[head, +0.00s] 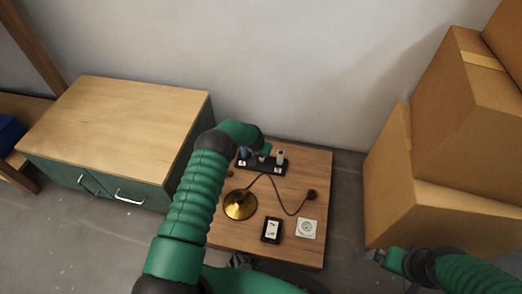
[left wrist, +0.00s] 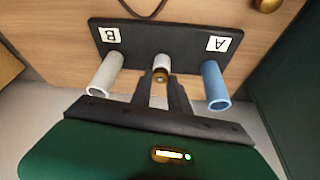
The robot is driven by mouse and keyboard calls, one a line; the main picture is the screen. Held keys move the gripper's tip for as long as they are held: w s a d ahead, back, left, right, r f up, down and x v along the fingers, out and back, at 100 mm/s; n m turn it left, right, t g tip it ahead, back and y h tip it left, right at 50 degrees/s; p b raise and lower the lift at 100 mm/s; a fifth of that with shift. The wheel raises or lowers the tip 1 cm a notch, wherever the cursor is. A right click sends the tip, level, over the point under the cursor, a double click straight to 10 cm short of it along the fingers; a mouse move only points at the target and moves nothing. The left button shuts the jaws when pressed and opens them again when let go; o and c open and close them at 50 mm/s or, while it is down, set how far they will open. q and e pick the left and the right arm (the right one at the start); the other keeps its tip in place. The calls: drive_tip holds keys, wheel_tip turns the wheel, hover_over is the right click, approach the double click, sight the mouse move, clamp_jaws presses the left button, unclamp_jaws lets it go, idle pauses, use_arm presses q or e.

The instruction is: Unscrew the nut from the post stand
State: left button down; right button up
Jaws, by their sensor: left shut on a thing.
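The post stand is a black board, seen in the head view (head: 244,164) and the left wrist view (left wrist: 130,34), at the table's far side. It carries a pale post (left wrist: 106,74) by label B, a blue post (left wrist: 215,86) by label A and a short white middle post (left wrist: 161,61). A small brass nut (left wrist: 160,76) is at the middle post's end. My left gripper (left wrist: 160,88) is shut on the nut, its fingers on either side. In the head view my left arm partly covers the stand. My right gripper (head: 383,257) is off the table's right side; its jaws are unclear.
The wooden table (head: 300,262) also holds a brass lamp base (head: 240,205), a dark cord ending in a round plug (head: 311,195), a black-framed switch (head: 271,230) and a white socket (head: 307,228). A green cabinet (head: 120,110) stands left. Cardboard boxes (head: 440,150) stand right.

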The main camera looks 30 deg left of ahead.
use_arm(q)
drive_tip(key=shift+d, duration=0.1)
drive_tip(key=shift+d+n+y, duration=0.15)
drive_tip(key=shift+n+y, duration=0.25)
drive_tip(key=shift+n, duration=0.5)
drive_tip(key=n+y+b, duration=0.1)
drive_tip(key=n+b, duration=0.1)
drive_tip(key=f+n+g+b, duration=0.1)
drive_tip(key=n+b, duration=0.1)
drive_tip(key=n, duration=0.1)
drive_tip(key=shift+w+y, duration=0.15)
drive_tip(key=shift+y, duration=0.25)
drive_tip(key=shift+r+n+b, duration=0.3)
drive_tip(key=shift+n, duration=0.1)
drive_tip(key=shift+r, duration=0.25)
drive_tip(key=c, duration=1.2)
unclamp_jaws()
drive_tip(key=shift+o, duration=0.3)
